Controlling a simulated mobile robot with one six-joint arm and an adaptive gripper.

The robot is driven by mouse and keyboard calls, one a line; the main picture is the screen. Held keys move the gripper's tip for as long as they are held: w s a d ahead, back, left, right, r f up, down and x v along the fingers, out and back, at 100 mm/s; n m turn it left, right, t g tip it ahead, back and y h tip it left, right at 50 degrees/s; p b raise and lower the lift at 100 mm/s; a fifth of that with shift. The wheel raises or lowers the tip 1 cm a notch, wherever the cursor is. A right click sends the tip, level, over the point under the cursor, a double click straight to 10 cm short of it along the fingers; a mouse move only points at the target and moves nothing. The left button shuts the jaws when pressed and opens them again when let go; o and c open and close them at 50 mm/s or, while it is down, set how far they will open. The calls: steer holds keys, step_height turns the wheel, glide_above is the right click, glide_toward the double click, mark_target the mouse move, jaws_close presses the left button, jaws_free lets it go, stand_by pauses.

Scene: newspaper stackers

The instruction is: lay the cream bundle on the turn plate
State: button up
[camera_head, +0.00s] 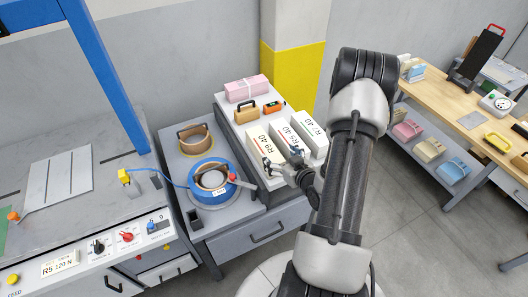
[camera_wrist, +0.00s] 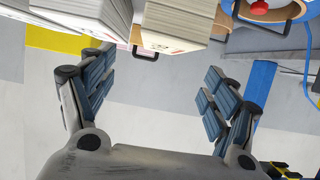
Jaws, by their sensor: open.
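Three off-white bundles marked R9 40 (camera_head: 262,147), R5 40 (camera_head: 285,135) and R7 40 (camera_head: 310,128) lie side by side on a light-topped cabinet. I cannot tell for sure which one is the cream bundle. My gripper (camera_head: 284,161) is open and empty at their near ends. In the wrist view my gripper (camera_wrist: 155,82) has its fingers spread, with a pale bundle (camera_wrist: 177,20) beyond them and nothing between.
A pink bundle (camera_head: 246,88), a tan handled block (camera_head: 246,114) and an orange tool (camera_head: 273,107) lie behind the bundles. A tan coil (camera_head: 195,138) stands behind the blue ring. A machine with a control panel (camera_head: 112,245) is left. A wooden bench (camera_head: 455,103) is right.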

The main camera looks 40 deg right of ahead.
mark_target(265, 146)
steer(key=b+x, duration=0.1)
steer(key=x, duration=0.5)
steer(key=shift+w+d+f, duration=0.15)
steer(key=shift+w, duration=0.1)
steer(key=x, duration=0.3)
steer(key=b+x, duration=0.1)
steer(key=x, duration=0.1)
steer(key=shift+w+a+f, duration=0.1)
steer(key=shift+a+f, duration=0.05)
steer(key=shift+a, duration=0.15)
steer(key=shift+c, duration=0.4)
steer(key=shift+a+f, duration=0.1)
jaws_close()
